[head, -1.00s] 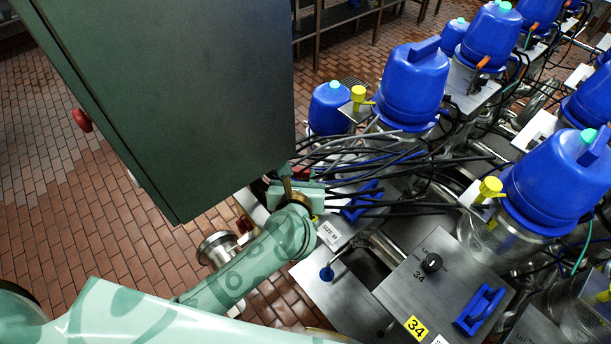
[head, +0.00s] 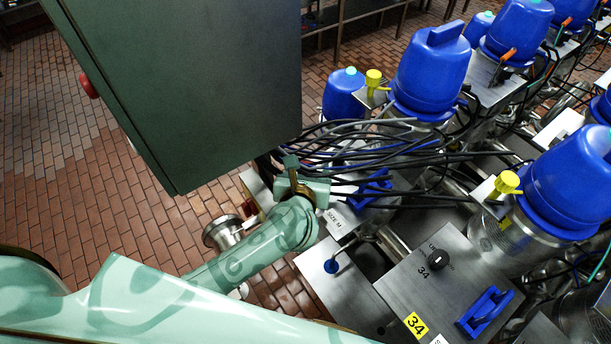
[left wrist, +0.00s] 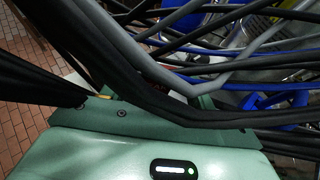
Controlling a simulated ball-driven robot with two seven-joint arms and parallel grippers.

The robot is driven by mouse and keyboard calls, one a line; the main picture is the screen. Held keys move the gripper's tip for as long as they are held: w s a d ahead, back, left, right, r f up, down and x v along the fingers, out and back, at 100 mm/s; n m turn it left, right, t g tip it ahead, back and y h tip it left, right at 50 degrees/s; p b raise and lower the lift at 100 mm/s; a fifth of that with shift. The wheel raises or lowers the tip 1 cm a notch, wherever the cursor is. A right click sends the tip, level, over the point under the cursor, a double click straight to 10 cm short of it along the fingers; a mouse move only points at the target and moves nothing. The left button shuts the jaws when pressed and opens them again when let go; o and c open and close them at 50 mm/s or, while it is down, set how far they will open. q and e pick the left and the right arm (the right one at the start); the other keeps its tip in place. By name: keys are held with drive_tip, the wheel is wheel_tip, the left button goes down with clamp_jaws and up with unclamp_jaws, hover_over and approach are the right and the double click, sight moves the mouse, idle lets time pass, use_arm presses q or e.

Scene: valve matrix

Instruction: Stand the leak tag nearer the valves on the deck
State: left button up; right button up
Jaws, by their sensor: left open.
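The valves are blue domed units, one at the middle (head: 432,72) and one at the right (head: 565,182). I cannot make out a leak tag for sure. A small red-and-white item (head: 250,207) shows partly behind my left arm, but I cannot tell what it is. My left gripper (head: 298,183) is open beside the "SIZE M" plate, at the cable bundle. Its fingertips are hidden behind cables in the left wrist view. My right gripper is not in view.
A dark green cabinet (head: 190,90) stands close at the left. Black and grey cables (head: 400,150) cross over the gripper area and fill the left wrist view (left wrist: 180,75). Brick floor lies left.

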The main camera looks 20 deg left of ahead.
use_arm(q)
drive_tip(key=v, duration=1.2)
drive_tip(key=shift+b, duration=0.45)
